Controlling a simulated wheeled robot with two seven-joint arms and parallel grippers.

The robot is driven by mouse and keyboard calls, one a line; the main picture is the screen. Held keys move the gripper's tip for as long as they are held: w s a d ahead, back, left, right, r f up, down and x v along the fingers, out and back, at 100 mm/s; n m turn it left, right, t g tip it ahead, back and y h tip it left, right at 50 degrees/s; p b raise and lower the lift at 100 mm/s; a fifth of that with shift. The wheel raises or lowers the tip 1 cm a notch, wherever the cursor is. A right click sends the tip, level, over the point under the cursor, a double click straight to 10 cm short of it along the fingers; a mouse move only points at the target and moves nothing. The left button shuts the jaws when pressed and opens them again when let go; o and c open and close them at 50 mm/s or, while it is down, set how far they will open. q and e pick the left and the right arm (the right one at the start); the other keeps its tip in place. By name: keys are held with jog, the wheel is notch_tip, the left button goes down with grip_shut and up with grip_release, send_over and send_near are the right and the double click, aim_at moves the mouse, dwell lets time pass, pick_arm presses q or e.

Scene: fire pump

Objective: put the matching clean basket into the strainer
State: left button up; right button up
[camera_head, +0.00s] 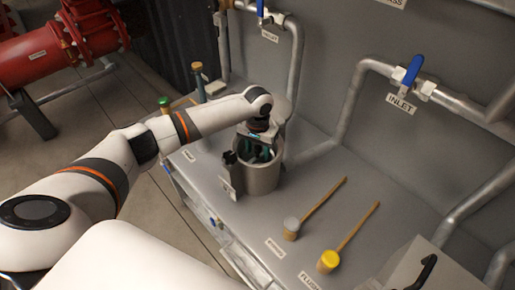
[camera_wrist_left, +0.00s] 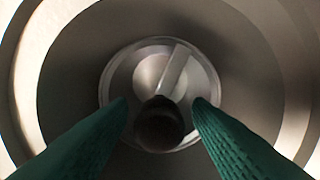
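The strainer (camera_head: 262,180) is a grey upright pot on the bench. My left gripper (camera_head: 260,150) reaches down into its open mouth from above. In the left wrist view I look down inside the round pot wall (camera_wrist_left: 75,60). A pale round piece (camera_wrist_left: 118,75) with a bar across it lies at the bottom; I cannot tell whether it is a basket. The green fingers of my left gripper (camera_wrist_left: 160,106) stand apart, with a dark round knob (camera_wrist_left: 160,125) between them and small gaps at its sides. No basket is clear in the head view. My right gripper is not in view.
A grey-headed mallet-like tool (camera_head: 291,229) and a yellow-headed one (camera_head: 328,261) lie on the bench to the right. A green-capped item (camera_head: 164,103) stands behind my arm. Pipes with a blue inlet valve handle (camera_head: 413,70) run along the back wall.

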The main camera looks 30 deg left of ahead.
pick_arm(q)
notch_tip(320, 180, up, 12)
jog(key=b, duration=0.2)
dwell(0.4)
dwell(0.5)
